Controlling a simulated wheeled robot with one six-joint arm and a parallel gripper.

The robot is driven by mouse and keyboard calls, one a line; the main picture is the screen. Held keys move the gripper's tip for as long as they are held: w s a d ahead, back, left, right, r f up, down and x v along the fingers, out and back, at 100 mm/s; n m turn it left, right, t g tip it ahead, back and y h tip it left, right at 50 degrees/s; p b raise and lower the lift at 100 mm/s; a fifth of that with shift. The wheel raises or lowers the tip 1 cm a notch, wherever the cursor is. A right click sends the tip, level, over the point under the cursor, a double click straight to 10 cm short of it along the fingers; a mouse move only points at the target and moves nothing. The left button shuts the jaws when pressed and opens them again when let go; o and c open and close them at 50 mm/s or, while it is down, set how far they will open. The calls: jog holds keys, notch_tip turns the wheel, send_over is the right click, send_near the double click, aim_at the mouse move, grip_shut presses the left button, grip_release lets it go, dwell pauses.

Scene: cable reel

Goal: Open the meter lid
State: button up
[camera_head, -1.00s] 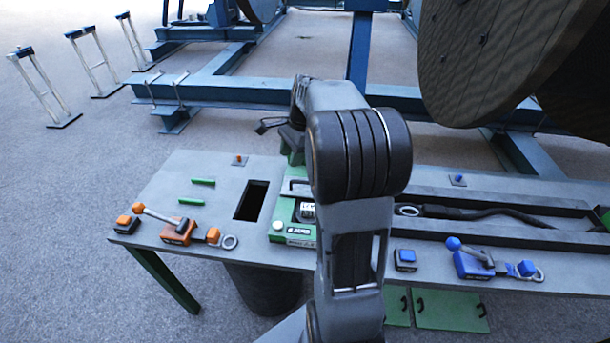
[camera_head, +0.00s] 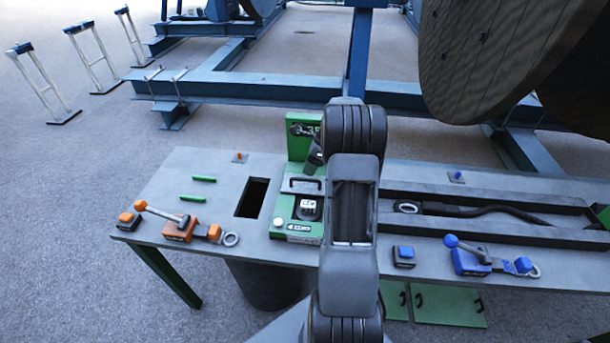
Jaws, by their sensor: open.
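The meter (camera_head: 283,222) is a green unit on the grey bench, just left of my arm. Behind the window, a grey plate with a dark handle (camera_head: 301,184) lies flat and looks like the lid, closed. My arm partly covers the meter's right side. My gripper (camera_head: 299,130) is open and small in view. It appears above and behind the handle, in front of a green upright panel (camera_head: 297,150), apart from the handle. Its fingertips are hard to make out.
On the bench left are a rectangular opening (camera_head: 252,198), an orange lever clamp (camera_head: 180,229) and an orange button box (camera_head: 129,221). Right of my arm are a blue button box (camera_head: 404,256), a blue lever clamp (camera_head: 471,261) and a cable (camera_head: 470,211) in a trough. A large reel (camera_head: 490,60) stands behind.

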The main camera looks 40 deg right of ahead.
jog(key=shift+x, duration=2.1)
grip_shut()
